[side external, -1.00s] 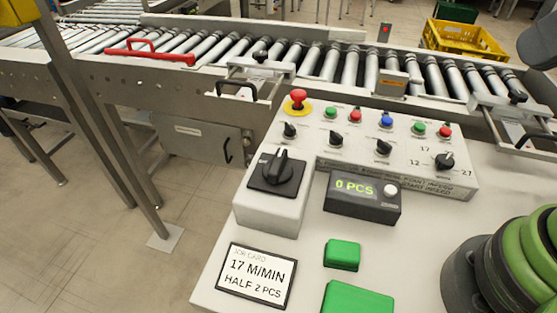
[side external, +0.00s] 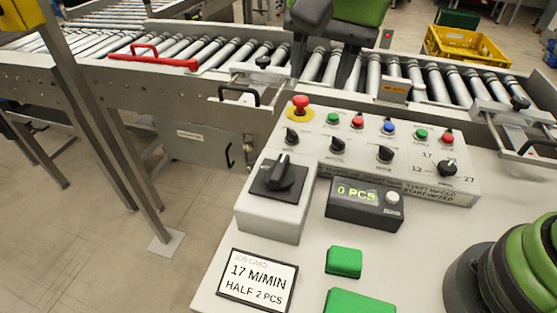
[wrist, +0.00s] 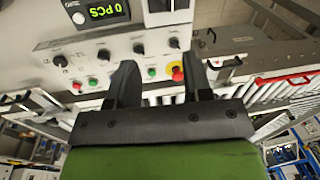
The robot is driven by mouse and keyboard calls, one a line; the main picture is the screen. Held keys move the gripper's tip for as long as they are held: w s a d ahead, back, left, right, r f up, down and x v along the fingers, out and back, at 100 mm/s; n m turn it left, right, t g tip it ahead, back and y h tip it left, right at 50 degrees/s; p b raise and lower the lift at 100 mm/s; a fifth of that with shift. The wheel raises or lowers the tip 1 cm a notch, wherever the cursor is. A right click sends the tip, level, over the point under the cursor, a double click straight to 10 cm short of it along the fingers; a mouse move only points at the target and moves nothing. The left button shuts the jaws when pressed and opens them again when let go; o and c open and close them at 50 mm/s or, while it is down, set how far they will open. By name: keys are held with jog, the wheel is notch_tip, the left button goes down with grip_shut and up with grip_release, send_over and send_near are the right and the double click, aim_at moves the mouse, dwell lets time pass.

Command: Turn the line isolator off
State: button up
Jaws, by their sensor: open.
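The line isolator (side external: 279,176) is a black rotary switch on a square black plate, on top of a grey box at the left of the control panel. Its handle points roughly away from the side camera, toward the conveyor. In the wrist view only part of the isolator box (wrist: 166,17) shows at the top edge. My gripper (side external: 323,68) is open and empty, up over the conveyor rollers, behind the panel and well apart from the isolator. In the wrist view my gripper (wrist: 157,68) has its two dark fingers spread, with nothing between them but panel background.
A red mushroom button (side external: 300,105) on a yellow base stands between isolator and conveyor. Small knobs and coloured buttons line the panel. A counter (side external: 364,203) reads 0 PCS. A job card (side external: 257,281) and green blocks (side external: 344,262) lie in front. A yellow crate (side external: 465,50) is behind.

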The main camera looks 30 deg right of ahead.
jog(key=m+g+h, duration=0.1)
send_near(279, 169)
notch_tip(279, 169, down, 9)
jog(key=shift+w+f, duration=0.1)
jog(key=shift+f, duration=0.05)
grip_shut()
